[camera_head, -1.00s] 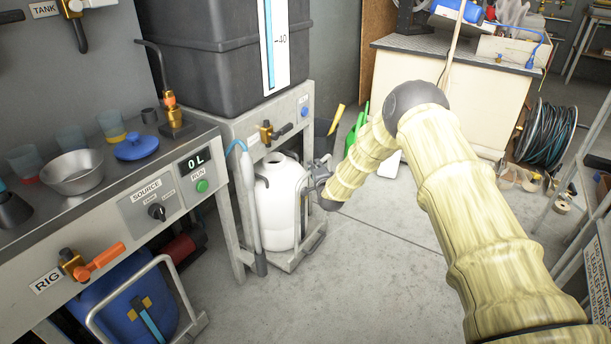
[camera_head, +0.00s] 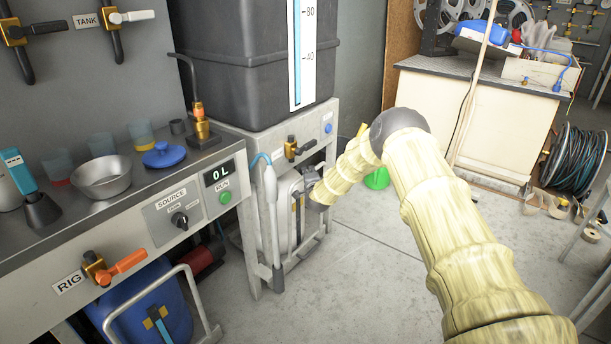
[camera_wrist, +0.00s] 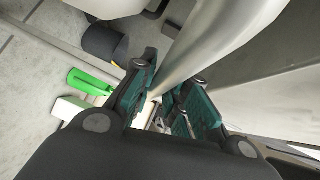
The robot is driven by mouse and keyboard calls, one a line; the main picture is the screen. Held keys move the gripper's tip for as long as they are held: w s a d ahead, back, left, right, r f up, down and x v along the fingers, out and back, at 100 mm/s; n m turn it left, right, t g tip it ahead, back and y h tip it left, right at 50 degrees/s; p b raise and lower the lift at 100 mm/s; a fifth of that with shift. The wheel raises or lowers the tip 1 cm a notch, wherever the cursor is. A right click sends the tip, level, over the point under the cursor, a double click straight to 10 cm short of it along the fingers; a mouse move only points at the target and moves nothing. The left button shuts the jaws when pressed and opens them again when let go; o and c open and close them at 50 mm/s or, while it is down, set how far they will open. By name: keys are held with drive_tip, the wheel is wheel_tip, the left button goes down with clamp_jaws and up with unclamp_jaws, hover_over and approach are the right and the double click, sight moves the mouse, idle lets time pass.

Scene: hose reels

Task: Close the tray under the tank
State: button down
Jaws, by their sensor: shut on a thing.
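The dark grey tank (camera_head: 235,75) stands on a grey metal stand, with a level scale on its front. Under it, the tray (camera_head: 304,248) sits low inside the stand, largely hidden behind the stand leg and my arm. A pale container (camera_head: 284,205) stands on it, partly covered by upright bars. My gripper (camera_head: 312,184) is at the upper part of the tray's handle, at the right side of the stand. In the wrist view, my gripper (camera_wrist: 168,82) is shut on the pale curved handle bar (camera_wrist: 192,52), which runs between its fingers.
A bench with a bowl (camera_head: 102,177) and a blue lid (camera_head: 163,155) stands on the left. A blue drum (camera_head: 150,310) is below it. A grey wand (camera_head: 271,205) hangs at the stand's front leg. A green object (camera_head: 377,179) is behind my arm. Open floor (camera_head: 350,270) lies in front.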

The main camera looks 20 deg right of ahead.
drive_tip(key=shift+w+a+r, duration=0.1)
drive_tip(key=shift+w, duration=0.05)
drive_tip(key=c, duration=1.4)
unclamp_jaws()
drive_tip(key=shift+w+a, duration=0.1)
drive_tip(key=v, duration=1.2)
